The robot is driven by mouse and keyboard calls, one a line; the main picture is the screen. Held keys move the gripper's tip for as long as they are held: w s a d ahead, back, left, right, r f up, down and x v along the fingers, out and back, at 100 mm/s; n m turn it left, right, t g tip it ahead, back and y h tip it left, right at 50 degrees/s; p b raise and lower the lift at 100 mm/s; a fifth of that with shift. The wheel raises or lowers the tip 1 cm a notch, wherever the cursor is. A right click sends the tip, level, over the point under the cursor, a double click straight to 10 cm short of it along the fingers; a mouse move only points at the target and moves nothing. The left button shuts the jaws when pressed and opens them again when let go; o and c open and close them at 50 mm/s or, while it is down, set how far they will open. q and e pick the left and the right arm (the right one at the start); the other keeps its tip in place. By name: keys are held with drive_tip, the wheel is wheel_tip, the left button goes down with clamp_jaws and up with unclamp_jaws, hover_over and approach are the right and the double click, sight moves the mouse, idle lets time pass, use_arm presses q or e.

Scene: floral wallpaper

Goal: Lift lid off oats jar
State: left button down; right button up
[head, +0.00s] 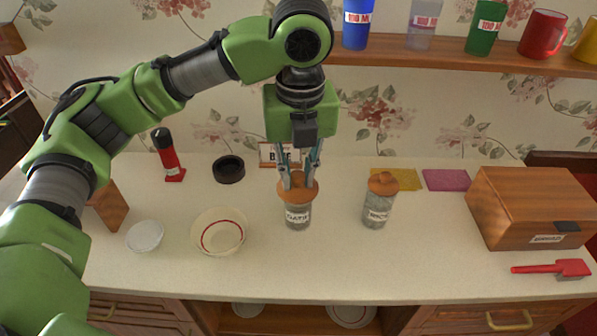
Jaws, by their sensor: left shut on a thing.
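Two glass jars with orange-brown lids and white labels stand upright on the counter. The left jar (297,216) has a label that seems to read oats, and its lid (290,192) sits at the jar's top. My left gripper (298,182) reaches down from above and is shut on this lid's knob, which the fingers mostly hide. I cannot tell any gap between lid and jar. The other jar (376,211) stands to the right with its lid (382,183) on. My right gripper does not show.
A striped bowl (219,232) and a small white bowl (145,236) stand at left. A wooden bread box (530,207) and a red brush (553,269) are at right. A shelf (460,50) with cups hangs above. The front middle counter is clear.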

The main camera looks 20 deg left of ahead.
sight(297, 179)
use_arm(q)
drive_tip(key=shift+s+d+r, duration=0.15)
drive_tip(key=shift+s+r, duration=0.05)
drive_tip(key=shift+s, duration=0.2)
drive_tip(key=shift+s+d+r, duration=0.1)
drive_tip(key=shift+s+r, duration=0.1)
drive_tip(key=shift+s, duration=0.2)
drive_tip(key=shift+s+r, duration=0.15)
drive_tip(key=shift+r+p, duration=1.85)
drive_tip(key=shift+p, duration=0.7)
